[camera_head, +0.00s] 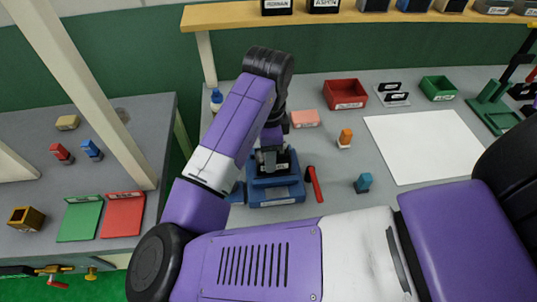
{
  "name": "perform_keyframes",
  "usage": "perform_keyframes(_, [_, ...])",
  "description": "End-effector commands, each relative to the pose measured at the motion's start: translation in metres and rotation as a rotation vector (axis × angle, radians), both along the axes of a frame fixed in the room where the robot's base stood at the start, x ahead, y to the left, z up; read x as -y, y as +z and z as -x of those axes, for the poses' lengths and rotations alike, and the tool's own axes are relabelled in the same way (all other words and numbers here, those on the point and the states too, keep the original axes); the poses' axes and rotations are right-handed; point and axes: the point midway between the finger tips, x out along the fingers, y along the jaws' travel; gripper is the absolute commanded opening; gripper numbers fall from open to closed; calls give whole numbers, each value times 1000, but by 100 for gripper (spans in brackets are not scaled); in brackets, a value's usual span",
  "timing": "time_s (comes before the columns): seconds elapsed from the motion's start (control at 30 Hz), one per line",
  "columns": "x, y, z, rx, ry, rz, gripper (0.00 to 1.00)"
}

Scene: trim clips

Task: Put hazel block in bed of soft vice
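A blue vice (277,194) with a white label on its front stands on the grey bench, just left of a red-handled tool. My gripper (270,160) points down into the top of the vice, at its bed. My wrist and the vice's jaws hide most of the fingertips, so I cannot tell whether they are apart or holding something. I cannot pick out the hazel block for sure. A labelled tan block (67,122) lies on the left table and a labelled pink block (305,118) lies behind the vice; their labels are too small to read.
The red-handled tool (314,184) lies close to the vice. A teal piece (363,183), an orange-topped piece (345,138), a red bin (345,94) and a green bin (438,88) stand to the right. A white sheet (425,145) is bare. A shelf (230,15) runs along the back.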

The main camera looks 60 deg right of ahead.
Motion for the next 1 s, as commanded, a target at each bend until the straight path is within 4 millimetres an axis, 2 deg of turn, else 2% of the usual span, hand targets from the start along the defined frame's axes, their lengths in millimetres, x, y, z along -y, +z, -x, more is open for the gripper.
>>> perform_keyframes(0.1, [0, -10, 0, 0, 1, 0, 3])
perform_keyframes(0.43, [0, -15, 0, 1, -1, 1, 3])
perform_keyframes(0.47, [0, -14, 0, 0, -1, 0, 52])
perform_keyframes(0.57, [0, -13, 0, 0, -1, 0, 72])
perform_keyframes(0.87, [0, -13, 0, 1, 0, -1, 72])
perform_keyframes(1.0, [0, -6, 0, 2, -1, 0, 72])
